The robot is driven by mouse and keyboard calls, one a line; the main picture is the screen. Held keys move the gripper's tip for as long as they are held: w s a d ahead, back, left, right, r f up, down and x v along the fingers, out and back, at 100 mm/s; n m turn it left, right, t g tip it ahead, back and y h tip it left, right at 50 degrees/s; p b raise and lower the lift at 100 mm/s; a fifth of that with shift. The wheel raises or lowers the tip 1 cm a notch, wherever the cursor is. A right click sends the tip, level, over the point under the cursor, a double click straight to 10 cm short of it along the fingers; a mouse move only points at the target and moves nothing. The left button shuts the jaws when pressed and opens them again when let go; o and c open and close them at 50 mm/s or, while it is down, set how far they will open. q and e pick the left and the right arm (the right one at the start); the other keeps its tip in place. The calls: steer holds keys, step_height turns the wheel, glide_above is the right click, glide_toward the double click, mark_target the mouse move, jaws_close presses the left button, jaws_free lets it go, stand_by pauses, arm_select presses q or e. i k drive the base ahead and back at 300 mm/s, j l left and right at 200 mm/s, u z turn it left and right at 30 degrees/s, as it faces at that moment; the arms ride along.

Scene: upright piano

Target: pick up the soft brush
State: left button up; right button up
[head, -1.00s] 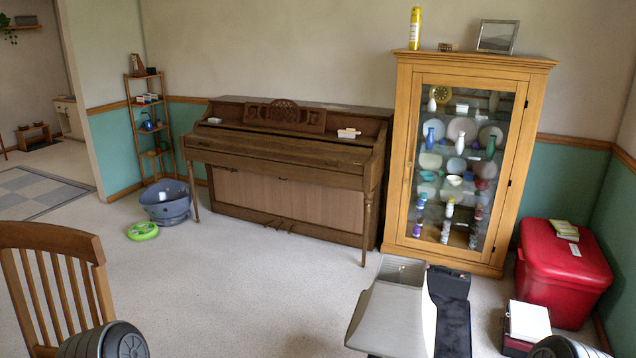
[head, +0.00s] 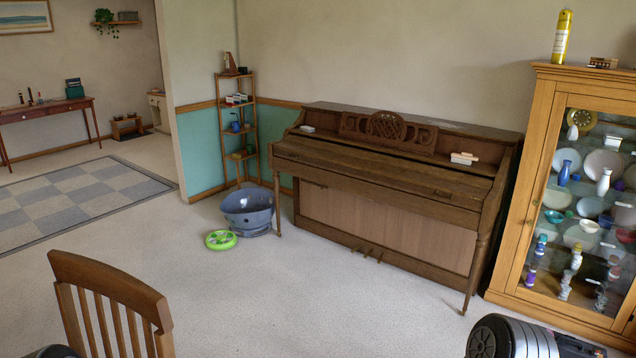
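A small pale object with a light wooden-looking handle (head: 464,158) lies on the right part of the piano's upper ledge. It looks like the soft brush, but it is too small to be sure. A small brown object (head: 603,62) on top of the display cabinet also has a brush-like shape. A small white block (head: 307,129) lies at the piano's left end. Neither of my grippers shows. Only dark rounded parts of my arms show at the bottom edge, far from the piano.
The upright piano (head: 380,237) stands against the wall, with the glass-front cabinet (head: 539,170) to its right. A grey-blue tub (head: 249,222) and green disc (head: 221,240) sit on the floor left of it. A wooden chair (head: 110,285) stands front left. Carpet between is clear.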

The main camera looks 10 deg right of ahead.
mark_target(464, 158)
steer(key=i+z, duration=0.25)
steer(key=i, duration=0.55)
steer(key=i+j+z, duration=0.1)
steer(key=i+z, duration=0.2)
steer(key=i, duration=0.55)
steer(key=i+z, duration=0.25)
steer(key=i, duration=0.2)
steer(key=i+j+z, duration=0.1)
steer(key=i+z, duration=0.15)
steer(key=i, duration=0.15)
steer(key=i+j+z, duration=0.2)
steer(key=i, duration=0.25)
steer(key=i+j+z, duration=0.25)
steer(key=i, duration=0.15)
steer(key=i+l+z, duration=0.25)
steer(key=i, duration=0.2)
steer(key=i+l+z, duration=0.3)
steer(key=i, duration=0.15)
